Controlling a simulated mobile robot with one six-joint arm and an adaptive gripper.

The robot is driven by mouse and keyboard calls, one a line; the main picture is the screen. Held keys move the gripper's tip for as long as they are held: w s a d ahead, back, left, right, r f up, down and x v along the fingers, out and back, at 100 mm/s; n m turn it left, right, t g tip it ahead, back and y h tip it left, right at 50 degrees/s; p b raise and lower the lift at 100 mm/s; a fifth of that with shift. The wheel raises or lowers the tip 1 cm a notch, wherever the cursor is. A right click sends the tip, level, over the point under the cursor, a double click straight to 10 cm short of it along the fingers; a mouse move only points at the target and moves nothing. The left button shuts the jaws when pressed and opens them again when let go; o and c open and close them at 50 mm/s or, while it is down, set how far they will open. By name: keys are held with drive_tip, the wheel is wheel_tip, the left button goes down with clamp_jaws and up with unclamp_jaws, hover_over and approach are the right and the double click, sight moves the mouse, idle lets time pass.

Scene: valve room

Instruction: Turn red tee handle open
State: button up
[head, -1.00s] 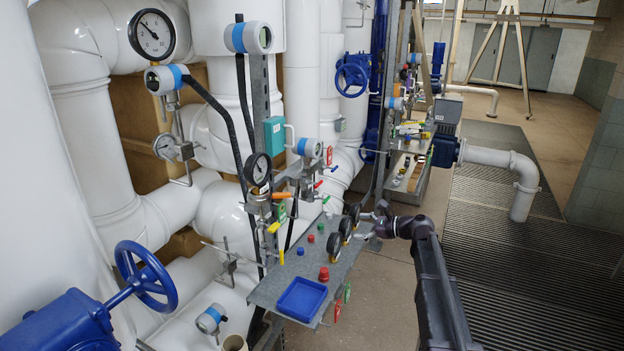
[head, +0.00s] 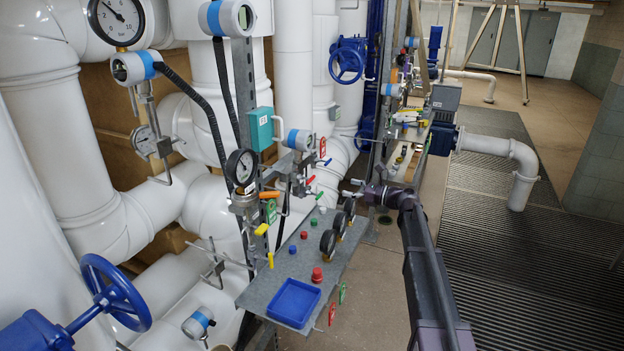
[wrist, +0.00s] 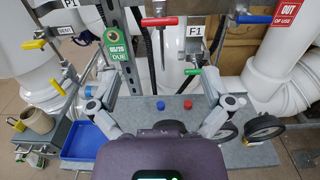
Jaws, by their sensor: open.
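The red tee handle (wrist: 160,21) lies sideways on its valve near the top middle of the wrist view. In the head view it is small (head: 310,180), left of my gripper. My gripper (wrist: 158,84) is open and empty, its two fingers spread wide at left and right. In the wrist view the handle stands beyond and above the gap between the fingertips, apart from them. In the head view my gripper (head: 352,188) points left towards the valve cluster, over the far end of the metal shelf. The handle's stem is partly visible below the bar.
A green tee handle (wrist: 192,72) hangs lower right of the red one, and a blue one (wrist: 252,19) is further right. A yellow lever (wrist: 33,44) is at left. Gauges (head: 328,242) and a blue tray (head: 293,303) sit on the shelf (head: 258,289). A green tag (wrist: 118,50) hangs nearby.

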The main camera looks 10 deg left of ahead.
sight(313, 179)
drive_tip(key=shift+a, duration=0.15)
drive_tip(key=x, duration=1.3)
drive_tip(key=shift+a+f, duration=0.1)
drive_tip(key=shift+a, duration=0.15)
drive_tip(key=c, duration=0.9)
